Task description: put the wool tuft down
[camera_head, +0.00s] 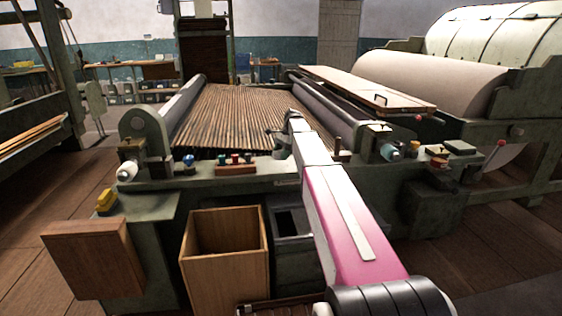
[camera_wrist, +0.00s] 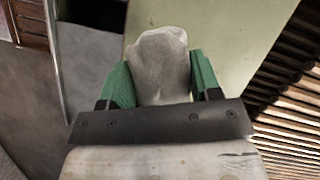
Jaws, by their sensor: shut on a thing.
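The wool tuft (camera_wrist: 160,62) is a pale grey, soft-looking lump in the wrist view. My gripper (camera_wrist: 160,85) is shut on it, with a green finger on each side. The tuft stands out past the fingertips. Beneath it in that view is a plain pale green surface, and I cannot tell the gap between them. In the head view my arm reaches to the front edge of the slatted lattice apron (camera_head: 240,110). The tuft cannot be made out there.
An open wooden bin (camera_head: 225,283) and a dark open box (camera_head: 291,222) stand below the machine's front rail. Several spools and small coloured parts, including a red-topped rack (camera_head: 236,169), lie along the rail. A wooden lid (camera_head: 375,88) lies at the right.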

